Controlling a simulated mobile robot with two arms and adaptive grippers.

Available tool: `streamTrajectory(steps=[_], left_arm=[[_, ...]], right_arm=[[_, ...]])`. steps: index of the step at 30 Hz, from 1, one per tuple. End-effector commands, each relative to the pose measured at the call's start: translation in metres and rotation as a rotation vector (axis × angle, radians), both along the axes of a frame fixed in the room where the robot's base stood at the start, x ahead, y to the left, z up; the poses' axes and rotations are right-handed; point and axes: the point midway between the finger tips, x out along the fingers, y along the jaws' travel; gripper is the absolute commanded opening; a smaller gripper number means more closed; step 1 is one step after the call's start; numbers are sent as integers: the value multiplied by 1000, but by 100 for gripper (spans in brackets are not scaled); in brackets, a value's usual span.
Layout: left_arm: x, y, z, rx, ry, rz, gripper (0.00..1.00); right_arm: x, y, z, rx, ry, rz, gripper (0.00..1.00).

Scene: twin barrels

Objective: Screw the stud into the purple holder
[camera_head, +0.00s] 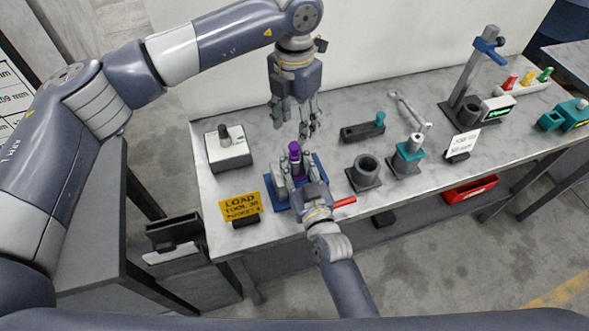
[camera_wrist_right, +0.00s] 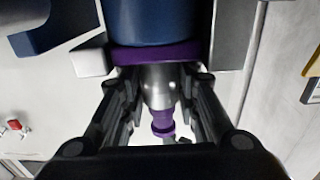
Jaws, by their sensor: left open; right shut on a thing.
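My right gripper (camera_head: 297,180) is shut on the holder, fingers flanking the taper. My left gripper (camera_head: 306,128) is open and empty, pointing down just above.
A grey box with a black knob (camera_head: 228,153) is at left, behind a yellow sign (camera_head: 240,206). To the right are a black socket (camera_head: 366,172), a teal fixture (camera_head: 408,158), a wrench (camera_head: 408,110) and a dark bar (camera_head: 362,131). A tall post stand (camera_head: 472,80) is farther right.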

Motion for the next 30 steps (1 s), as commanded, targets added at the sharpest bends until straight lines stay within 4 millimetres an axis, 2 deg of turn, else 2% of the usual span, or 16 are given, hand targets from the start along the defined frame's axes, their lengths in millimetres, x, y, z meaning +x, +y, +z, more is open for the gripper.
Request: streamTrajectory(steps=[1, 6, 12, 18, 26, 30], left_arm=[[-1, 0, -12, 0, 5, -1, 47], [-1, 0, -44, 0, 4, 1, 47], [0, 0, -70, 0, 1, 1, 47], [0, 0, -80, 0, 1, 0, 47], [0, 0, -80, 0, 0, 0, 47], [0, 0, -80, 0, 0, 0, 18]], right_arm=[[0, 0, -1, -1, 2, 1, 0], [0, 0, -1, -1, 3, 1, 0], [0, 0, -1, -1, 3, 1, 0], [0, 0, -1, -1, 3, 1, 0], [0, 0, -1, -1, 3, 1, 0], [0, 0, -1, -1, 3, 1, 0]])
